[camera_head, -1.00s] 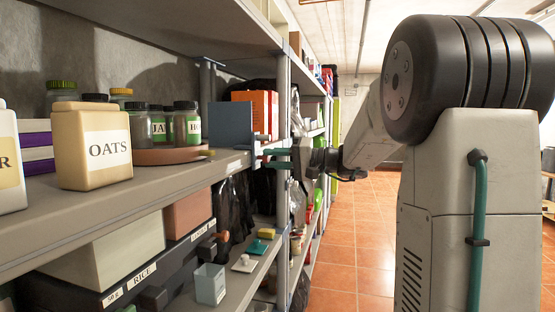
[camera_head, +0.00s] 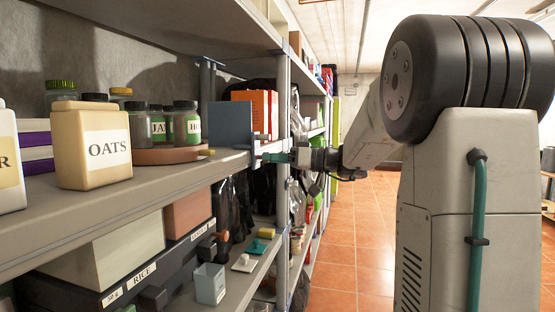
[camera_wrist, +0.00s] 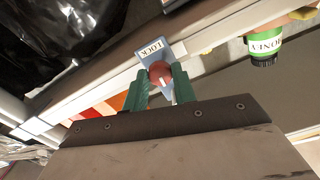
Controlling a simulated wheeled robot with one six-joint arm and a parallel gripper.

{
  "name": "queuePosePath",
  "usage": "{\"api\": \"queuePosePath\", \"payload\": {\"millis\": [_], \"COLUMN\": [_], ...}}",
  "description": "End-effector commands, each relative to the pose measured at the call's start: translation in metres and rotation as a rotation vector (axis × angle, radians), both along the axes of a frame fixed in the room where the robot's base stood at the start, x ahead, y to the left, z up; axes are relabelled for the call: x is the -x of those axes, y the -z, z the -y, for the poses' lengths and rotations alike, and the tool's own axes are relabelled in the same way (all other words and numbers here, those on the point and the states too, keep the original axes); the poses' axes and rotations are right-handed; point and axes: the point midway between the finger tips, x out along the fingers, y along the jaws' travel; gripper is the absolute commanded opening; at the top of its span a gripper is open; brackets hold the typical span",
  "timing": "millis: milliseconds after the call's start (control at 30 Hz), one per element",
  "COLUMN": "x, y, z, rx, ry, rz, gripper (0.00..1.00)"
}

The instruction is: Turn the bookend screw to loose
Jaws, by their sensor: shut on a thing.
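The bookend is a blue-grey upright panel (camera_head: 231,124) at the shelf's end in the head view, with its clamp on the shelf edge. In the wrist view, its screw has a round red knob (camera_wrist: 160,71) with a white mark on the side facing my gripper. A pale plate (camera_wrist: 152,50) reading LOCK sits behind the knob. My gripper (camera_head: 272,157) has green fingers and reaches the shelf edge from the right. In the wrist view, my gripper (camera_wrist: 160,78) is shut on the knob, one finger on each side. The knob is hidden in the head view.
The shelf (camera_head: 195,167) holds an OATS canister (camera_head: 92,146) and several jars on a round brown tray (camera_head: 172,155). Orange boxes (camera_head: 262,110) stand behind the bookend. A lower shelf holds boxes and small items. The tiled floor aisle (camera_head: 350,240) is clear.

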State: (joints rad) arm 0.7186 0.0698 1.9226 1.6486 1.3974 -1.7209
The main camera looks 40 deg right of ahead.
Motion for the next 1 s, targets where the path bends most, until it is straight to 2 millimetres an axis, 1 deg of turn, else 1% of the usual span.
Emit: {"api": "queuePosePath", "payload": {"millis": [300,767,800,833,867,1000], "x": [-0.0005,-0.0004,-0.0004,-0.0004,-0.0003,0.0001], "y": [-0.0021,-0.0025,-0.0025,-0.0024,-0.0023,-0.0015], "z": [-0.0013,-0.0014,-0.0014,-0.0013,-0.0010,0.0002], "rx": [0.070,0.077,0.077,0.077,0.077,0.077], "ry": [-0.002,-0.003,-0.003,-0.002,-0.002,0.000], "rz": [0.058,0.065,0.065,0.065,0.064,0.063], "gripper": [0.04,0.04,0.38,0.46,0.49,0.49]}}
